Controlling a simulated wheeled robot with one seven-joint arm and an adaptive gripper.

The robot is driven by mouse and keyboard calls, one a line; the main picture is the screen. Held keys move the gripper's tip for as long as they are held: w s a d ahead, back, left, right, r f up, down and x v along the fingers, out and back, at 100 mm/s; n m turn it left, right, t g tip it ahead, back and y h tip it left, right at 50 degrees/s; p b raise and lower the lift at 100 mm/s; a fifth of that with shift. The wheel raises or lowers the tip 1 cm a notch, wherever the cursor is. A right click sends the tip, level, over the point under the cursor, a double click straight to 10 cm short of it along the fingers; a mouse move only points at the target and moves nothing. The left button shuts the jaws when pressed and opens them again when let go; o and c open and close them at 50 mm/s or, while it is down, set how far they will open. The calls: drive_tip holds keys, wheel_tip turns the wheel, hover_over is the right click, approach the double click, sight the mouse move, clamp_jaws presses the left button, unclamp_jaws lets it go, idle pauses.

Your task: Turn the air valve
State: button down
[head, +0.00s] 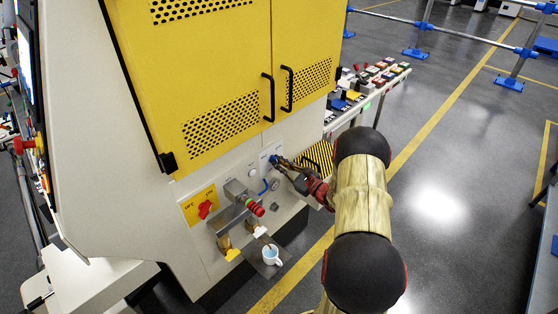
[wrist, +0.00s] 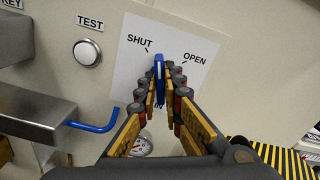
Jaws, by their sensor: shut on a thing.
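The air valve has a blue handle (wrist: 159,66) on a white plate (wrist: 128,75) marked SHUT and OPEN. In the wrist view the handle points up, between the two marks and nearer to SHUT. My gripper (wrist: 160,82) is shut on the handle, with a finger on each side of it. In the head view my gripper (head: 280,163) reaches the machine's front panel from the right, and the blue handle (head: 273,159) shows only as a small spot at its tips. The valve's base is hidden by the fingers.
A TEST button (wrist: 87,52) and a bent blue hose (wrist: 97,126) are left of the valve. Open floor lies to the right.

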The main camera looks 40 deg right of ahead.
drive_tip(key=m+p, duration=0.5)
drive_tip(key=m, duration=0.2)
drive_tip(key=shift+r, duration=0.1)
drive_tip(key=m+p, duration=0.3)
drive_tip(key=m, duration=0.2)
drive_tip(key=shift+d+m, duration=0.1)
drive_tip(key=shift+m, duration=0.3)
drive_tip(key=shift+p, duration=0.3)
drive_tip(key=c, duration=1.9)
unclamp_jaws()
drive_tip(key=s, duration=0.8)
drive_tip(key=s+d, duration=0.1)
drive_tip(key=s, duration=0.3)
